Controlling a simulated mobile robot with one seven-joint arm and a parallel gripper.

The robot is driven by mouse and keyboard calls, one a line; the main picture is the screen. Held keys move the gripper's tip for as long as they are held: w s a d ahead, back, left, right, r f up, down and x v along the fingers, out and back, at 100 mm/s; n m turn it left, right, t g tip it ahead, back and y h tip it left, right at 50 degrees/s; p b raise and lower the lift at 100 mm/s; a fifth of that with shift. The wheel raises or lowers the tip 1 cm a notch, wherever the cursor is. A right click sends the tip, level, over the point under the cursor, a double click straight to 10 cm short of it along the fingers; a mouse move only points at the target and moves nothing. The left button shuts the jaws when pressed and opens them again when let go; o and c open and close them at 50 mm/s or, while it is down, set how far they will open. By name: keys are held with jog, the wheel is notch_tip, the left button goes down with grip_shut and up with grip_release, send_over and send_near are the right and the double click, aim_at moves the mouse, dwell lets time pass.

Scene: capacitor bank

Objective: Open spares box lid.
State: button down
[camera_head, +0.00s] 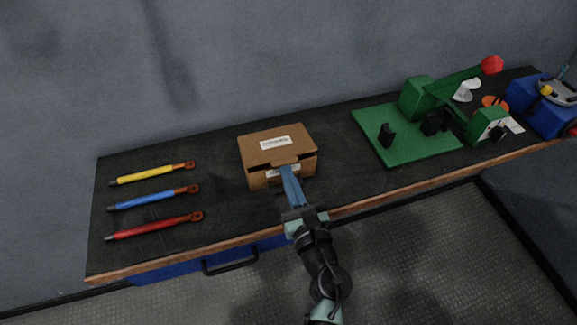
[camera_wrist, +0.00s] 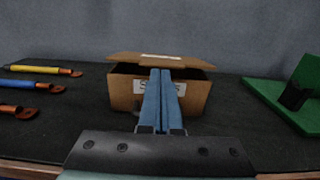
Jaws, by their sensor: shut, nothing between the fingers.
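The spares box (camera_head: 259,179) is a brown cardboard box with a white label on its front, standing on the dark bench. Its lid (camera_head: 300,141) carries another white label. In the wrist view the lid (camera_wrist: 190,63) is slightly raised, with a dark gap between it and the box front (camera_wrist: 200,95). My gripper (camera_head: 285,170) is shut and empty, its blue fingers pointing at the front edge of the lid. In the wrist view the fingertips (camera_wrist: 161,72) overlap the lid's front edge and hide part of the front label. I cannot tell whether they touch the lid.
Yellow (camera_head: 150,174), blue (camera_head: 150,199) and red (camera_head: 150,227) handled tools lie at the left. A green plate with a green press-like device (camera_head: 415,98) stands at the right, beyond it a blue case (camera_head: 545,118). The bench between box and plate is clear.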

aim_at(281, 156)
jog(key=r+p, duration=0.2)
jog(key=p, duration=0.1)
jog(key=r+g+p, duration=0.1)
jog(key=p, duration=0.3)
jog(key=w+r+g+p, duration=0.1)
jog(key=r+p, duration=0.1)
jog(key=p, duration=0.1)
jog(key=shift+a+r+h, duration=0.2)
jog(key=shift+r+h, duration=0.1)
jog(key=shift+r, duration=0.05)
jog(key=w+r+p, duration=0.2)
jog(key=w+a+r+p, duration=0.1)
jog(key=w+r+p, duration=0.1)
jog(key=r, duration=0.1)
jog(key=shift+a+r, duration=0.1)
jog(key=shift+r, duration=0.05)
jog(key=w+a+r, duration=0.2)
jog(key=w+r, duration=0.1)
jog(key=w, duration=0.3)
jog(key=shift+s, duration=0.1)
dwell(0.5)
